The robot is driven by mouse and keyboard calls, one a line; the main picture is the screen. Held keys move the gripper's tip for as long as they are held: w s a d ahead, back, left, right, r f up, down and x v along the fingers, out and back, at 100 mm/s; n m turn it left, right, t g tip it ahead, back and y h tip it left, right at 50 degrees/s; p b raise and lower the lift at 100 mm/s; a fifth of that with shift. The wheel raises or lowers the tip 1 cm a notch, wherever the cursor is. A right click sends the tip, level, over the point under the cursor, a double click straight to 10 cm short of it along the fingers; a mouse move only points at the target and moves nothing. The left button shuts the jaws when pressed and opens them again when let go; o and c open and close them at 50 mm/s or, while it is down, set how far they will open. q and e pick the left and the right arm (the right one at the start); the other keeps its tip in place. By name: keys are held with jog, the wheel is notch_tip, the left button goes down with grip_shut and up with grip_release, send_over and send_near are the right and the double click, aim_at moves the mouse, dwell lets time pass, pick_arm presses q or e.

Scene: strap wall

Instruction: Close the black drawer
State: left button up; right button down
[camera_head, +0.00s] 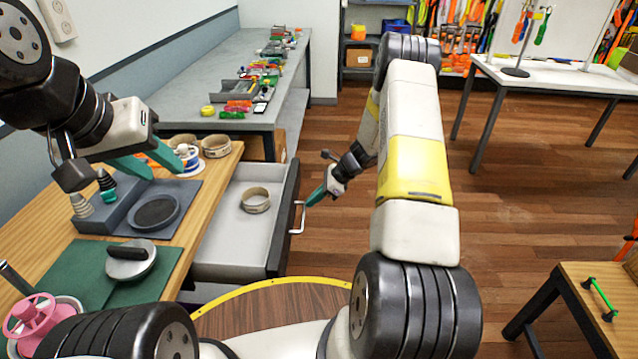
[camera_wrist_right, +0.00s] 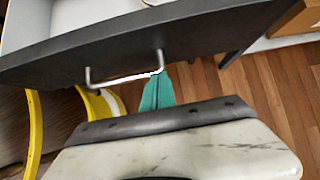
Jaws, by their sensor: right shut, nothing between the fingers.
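The black drawer (camera_head: 285,222) stands pulled out from under the wooden table, with its grey inside showing. Its pale bar handle (camera_head: 299,218) is on the outer face. The dark front panel (camera_wrist_right: 115,42) and the handle (camera_wrist_right: 122,80) also show in the right wrist view. My right gripper (camera_head: 312,200) is shut and empty, just outside the front panel. In the right wrist view its teal fingertips (camera_wrist_right: 157,80) are together near one end of the handle; I cannot tell whether they touch it. My left gripper (camera_head: 150,162) is open and empty above the wooden table.
A tan ring (camera_head: 256,200) lies inside the drawer. The wooden table (camera_head: 45,212) holds a round dark dish (camera_head: 155,212), a green mat (camera_head: 70,270) and a pink wheel (camera_head: 38,316). A grey bench (camera_head: 240,65) stands behind. The floor right of the drawer is clear.

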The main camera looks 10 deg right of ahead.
send_near(238, 214)
jog(key=shift+w+a+f, duration=0.3)
jog(key=shift+w+a, duration=0.05)
jog(key=shift+w, duration=0.15)
jog(key=shift+w+a+f, duration=0.3)
jog(key=shift+w+a, duration=0.05)
jog(key=shift+w, duration=0.2)
jog(key=shift+a, duration=0.25)
jog(key=shift+a, duration=0.1)
